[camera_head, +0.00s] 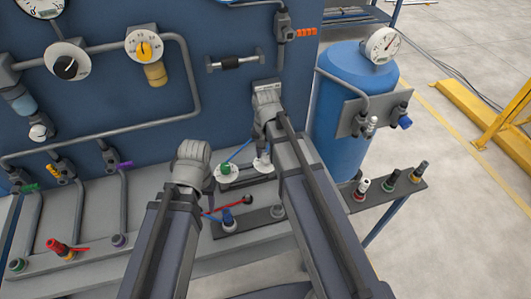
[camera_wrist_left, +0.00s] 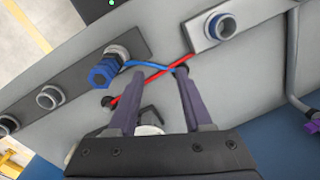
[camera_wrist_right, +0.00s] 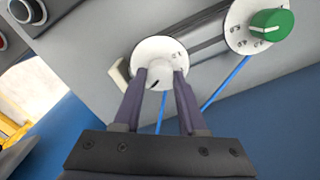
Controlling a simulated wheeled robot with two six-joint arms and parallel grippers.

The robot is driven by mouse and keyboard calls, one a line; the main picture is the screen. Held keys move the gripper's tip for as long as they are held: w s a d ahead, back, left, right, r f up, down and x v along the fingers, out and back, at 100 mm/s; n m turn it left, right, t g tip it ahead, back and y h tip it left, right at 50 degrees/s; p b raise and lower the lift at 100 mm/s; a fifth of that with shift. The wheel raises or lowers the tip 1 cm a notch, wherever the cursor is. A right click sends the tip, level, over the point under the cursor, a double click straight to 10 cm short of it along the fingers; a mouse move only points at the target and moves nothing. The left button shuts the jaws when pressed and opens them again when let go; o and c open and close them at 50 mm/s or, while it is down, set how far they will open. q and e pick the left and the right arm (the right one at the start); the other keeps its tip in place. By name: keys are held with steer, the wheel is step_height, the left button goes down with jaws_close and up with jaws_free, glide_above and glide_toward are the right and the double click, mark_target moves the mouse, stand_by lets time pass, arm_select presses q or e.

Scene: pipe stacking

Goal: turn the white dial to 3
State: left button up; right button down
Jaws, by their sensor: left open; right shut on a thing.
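The white dial (camera_wrist_right: 150,47) has a pale disc with small dark marks and a white knob with a black pointer line. My right gripper (camera_wrist_right: 160,76) is shut on the knob, with one finger on each side. The number at the pointer is too small to read, and the fingers cover part of the disc. In the head view the white dial (camera_head: 262,164) sits below my right gripper, right of the green dial (camera_head: 227,170).
The green dial (camera_wrist_right: 270,27) is close beside the white one in the right wrist view. A blue tank (camera_head: 343,110) stands to the right. Pipes and gauges line the wall.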

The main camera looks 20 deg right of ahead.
mark_target(266, 156)
steer(key=n, duration=0.6)
steer(key=shift+n, duration=0.3)
steer(key=n, duration=0.6)
steer(key=shift+n, duration=0.4)
steer(key=shift+c, duration=2.3)
jaws_free()
steer(key=shift+r, duration=0.1)
step_height(266, 156, up, 8)
steer(key=p, duration=0.8)
steer(key=shift+f, duration=0.2)
